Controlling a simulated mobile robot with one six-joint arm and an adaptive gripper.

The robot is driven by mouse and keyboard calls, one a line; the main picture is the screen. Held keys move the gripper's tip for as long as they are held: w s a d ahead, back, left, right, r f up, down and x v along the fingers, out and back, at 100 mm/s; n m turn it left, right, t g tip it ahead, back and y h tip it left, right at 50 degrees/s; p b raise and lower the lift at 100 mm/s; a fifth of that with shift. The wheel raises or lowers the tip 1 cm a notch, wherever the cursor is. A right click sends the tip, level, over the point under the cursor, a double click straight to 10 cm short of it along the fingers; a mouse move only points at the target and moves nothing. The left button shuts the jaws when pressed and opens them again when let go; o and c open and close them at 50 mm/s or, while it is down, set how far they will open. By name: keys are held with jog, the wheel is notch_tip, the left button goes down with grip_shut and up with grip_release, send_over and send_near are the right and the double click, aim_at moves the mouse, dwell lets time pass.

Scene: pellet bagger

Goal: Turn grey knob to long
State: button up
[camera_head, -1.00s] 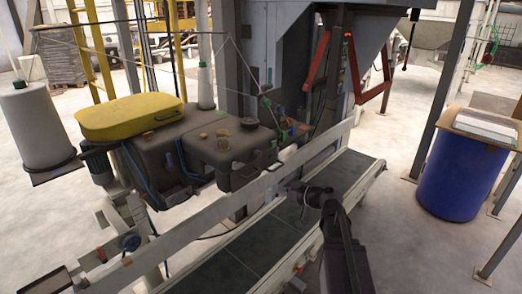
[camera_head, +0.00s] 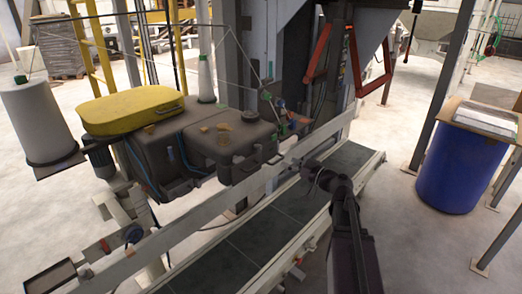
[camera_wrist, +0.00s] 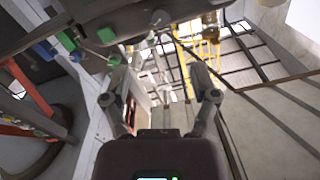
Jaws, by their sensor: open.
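The sewing head (camera_head: 232,150) is a dark grey machine body with a round cap on top, left of centre in the head view. A small round grey part (camera_wrist: 160,18) shows at the top of the wrist view, beside green and blue parts; I cannot tell whether it is the grey knob. No "long" marking is readable. My gripper (camera_head: 311,170) is over the conveyor, right of the sewing head and apart from it. In the wrist view my gripper (camera_wrist: 160,82) has its fingers spread wide, with nothing between them.
A pale rail (camera_head: 215,208) runs between the sewing head and the conveyor belt (camera_head: 255,238). A yellow cover (camera_head: 130,112) tops the machine, with a thread cone (camera_head: 40,120) at left. A blue drum (camera_head: 458,170) stands right. Red frame bars (camera_head: 335,58) hang behind.

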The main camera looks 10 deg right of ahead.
aim_at(260, 149)
jog(key=x, duration=1.3)
jog(key=shift+a, duration=0.1)
grip_shut()
